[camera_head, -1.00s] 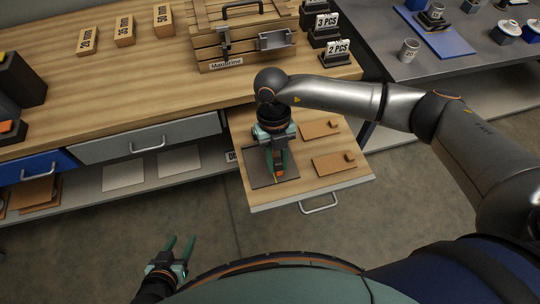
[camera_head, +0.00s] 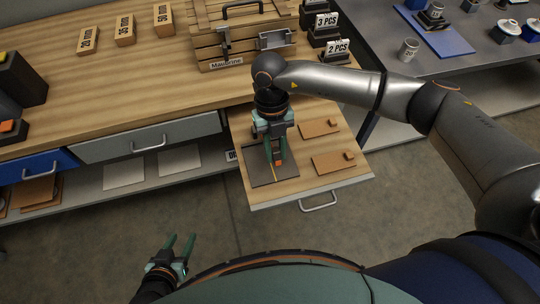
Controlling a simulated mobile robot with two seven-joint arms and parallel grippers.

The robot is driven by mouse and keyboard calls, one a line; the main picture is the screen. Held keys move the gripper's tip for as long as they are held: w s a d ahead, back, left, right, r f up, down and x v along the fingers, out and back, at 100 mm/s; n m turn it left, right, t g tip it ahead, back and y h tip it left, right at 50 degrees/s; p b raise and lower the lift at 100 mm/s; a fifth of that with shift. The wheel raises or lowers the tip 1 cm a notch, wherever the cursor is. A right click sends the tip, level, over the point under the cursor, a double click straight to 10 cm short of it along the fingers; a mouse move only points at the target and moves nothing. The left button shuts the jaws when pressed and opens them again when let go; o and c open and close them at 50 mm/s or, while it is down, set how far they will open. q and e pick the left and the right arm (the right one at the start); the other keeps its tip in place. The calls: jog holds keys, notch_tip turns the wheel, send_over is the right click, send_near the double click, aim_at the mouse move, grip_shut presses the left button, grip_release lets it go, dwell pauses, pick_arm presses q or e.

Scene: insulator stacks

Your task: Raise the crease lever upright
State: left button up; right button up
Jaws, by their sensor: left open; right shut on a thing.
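A dark flat creasing plate (camera_head: 259,173) with a thin yellow line lies on the pulled-out wooden drawer board (camera_head: 290,188). My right gripper (camera_head: 276,158) points down over the plate and is shut on the crease lever (camera_head: 279,162), of which only a small orange part shows between and below the fingers. The rest of the lever is hidden by the gripper, so its tilt is hard to tell. My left gripper (camera_head: 180,247) is open and empty, low in the picture, away from the board.
Two brown pieces, each with a small block (camera_head: 319,128) (camera_head: 333,161), lie on the board's right side. A wooden crate (camera_head: 244,35) stands on the bench behind. The drawer's front handle (camera_head: 320,203) sticks out over open floor.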

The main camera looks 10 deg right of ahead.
jog(key=shift+w+r, duration=0.1)
jog(key=shift+w+r, duration=0.85)
jog(key=shift+r, duration=0.1)
jog(key=shift+w, duration=0.1)
jog(key=shift+w+r, duration=0.85)
jog(key=shift+w, duration=0.1)
jog(key=shift+b, duration=0.3)
jog(key=shift+w+a+r, duration=0.1)
jog(key=shift+w+r, duration=0.15)
jog(key=shift+w, duration=0.25)
jog(key=shift+w+r+b, duration=0.45)
jog(key=shift+w+b, duration=0.05)
jog(key=shift+w, duration=0.15)
